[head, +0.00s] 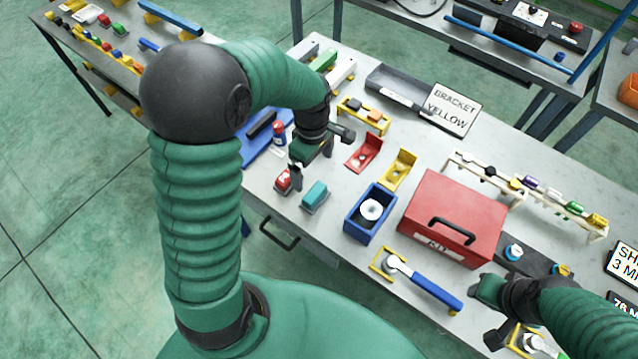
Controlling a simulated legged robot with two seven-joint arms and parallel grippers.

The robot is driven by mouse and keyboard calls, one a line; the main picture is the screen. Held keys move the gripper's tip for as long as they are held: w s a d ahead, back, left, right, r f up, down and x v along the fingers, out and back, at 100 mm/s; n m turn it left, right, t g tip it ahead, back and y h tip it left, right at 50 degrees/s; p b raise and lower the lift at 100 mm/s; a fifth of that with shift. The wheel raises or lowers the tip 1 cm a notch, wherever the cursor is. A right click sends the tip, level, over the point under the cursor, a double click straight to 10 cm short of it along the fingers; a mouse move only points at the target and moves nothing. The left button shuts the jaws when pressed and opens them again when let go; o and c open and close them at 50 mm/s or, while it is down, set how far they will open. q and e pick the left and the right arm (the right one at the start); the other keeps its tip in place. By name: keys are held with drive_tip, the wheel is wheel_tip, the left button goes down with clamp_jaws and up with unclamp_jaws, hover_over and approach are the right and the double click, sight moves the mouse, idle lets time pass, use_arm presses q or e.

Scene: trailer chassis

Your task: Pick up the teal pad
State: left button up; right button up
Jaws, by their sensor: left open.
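The teal pad (315,194) sits on a small grey block near the front edge of the grey workbench (330,232). A similar red pad (284,179) stands just to its left. My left gripper (313,163) is open and empty, with its dark fingers spread above and behind the teal pad. One finger hangs close to the red pad. I cannot tell exactly how high the gripper is. My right gripper (488,309) is at the lower right, by the blue-handled tool, with its fingers apart and nothing seen between them.
A blue bin (370,213) with a white roll stands right of the teal pad, beside a red toolbox (452,218). Red (364,153) and yellow (399,169) brackets lie behind. A blue-handled tool (425,285) lies in front. A bare strip of bench lies between pad and bin.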

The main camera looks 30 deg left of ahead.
use_arm(q)
hover_over(315, 192)
drive_tip(key=s, duration=0.1)
wheel_tip(315, 192, down, 7)
drive_tip(key=shift+s+d+r, duration=0.1)
drive_tip(key=shift+d+r, duration=0.05)
drive_tip(key=shift+r, duration=0.05)
drive_tip(key=f, duration=0.2)
drive_tip(key=f+p, duration=0.1)
drive_tip(key=f, duration=0.2)
drive_tip(key=w+f+p, duration=0.1)
drive_tip(key=f, duration=0.1)
drive_tip(key=shift+a+f, duration=0.2)
drive_tip(key=shift+a, duration=0.1)
drive_tip(key=shift+w+f, duration=0.1)
drive_tip(key=shift+f, duration=0.15)
drive_tip(key=shift+d, duration=0.1)
drive_tip(key=shift+c, duration=1.1)
drive_tip(key=c, duration=1.4)
use_arm(e)
drive_tip(key=shift+v, duration=1.15)
use_arm(q)
drive_tip(key=shift+r, duration=0.1)
use_arm(e)
drive_tip(key=shift+d, duration=0.1)
